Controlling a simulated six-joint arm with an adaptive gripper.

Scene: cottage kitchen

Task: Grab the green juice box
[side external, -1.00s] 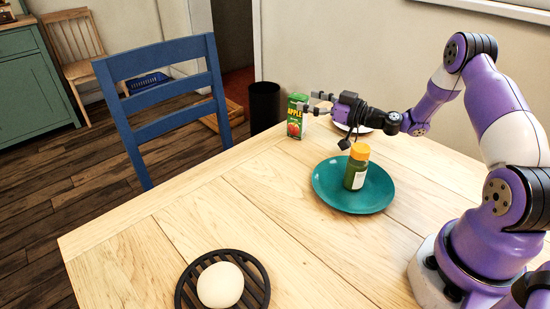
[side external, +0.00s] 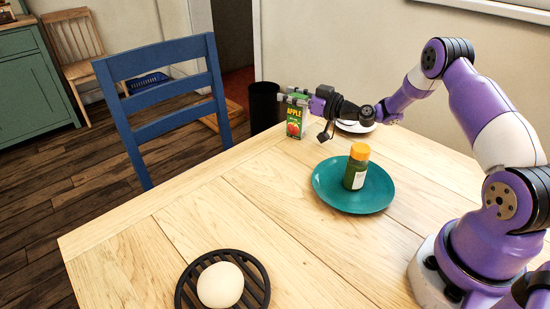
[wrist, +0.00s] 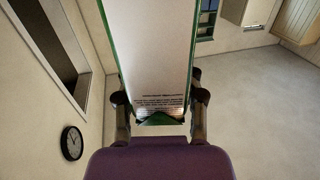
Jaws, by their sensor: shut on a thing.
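The green juice box (side external: 294,121) with "APPLE" on its front stands upright near the far edge of the table. My gripper (side external: 293,97) is at the upper part of the box, shut on it from the right side. In the wrist view the juice box (wrist: 155,60) shows a pale panel with green edges between the two fingers of my gripper (wrist: 160,97). I cannot tell whether its base is on the table or slightly above it.
A teal plate (side external: 330,199) holds a small bottle (side external: 356,168) with an orange cap, below and right of my gripper. A white plate (side external: 352,127) lies behind my wrist. A black trivet (side external: 262,296) with an egg (side external: 220,285) is at the front. A blue chair (side external: 165,55) stands beyond the table edge.

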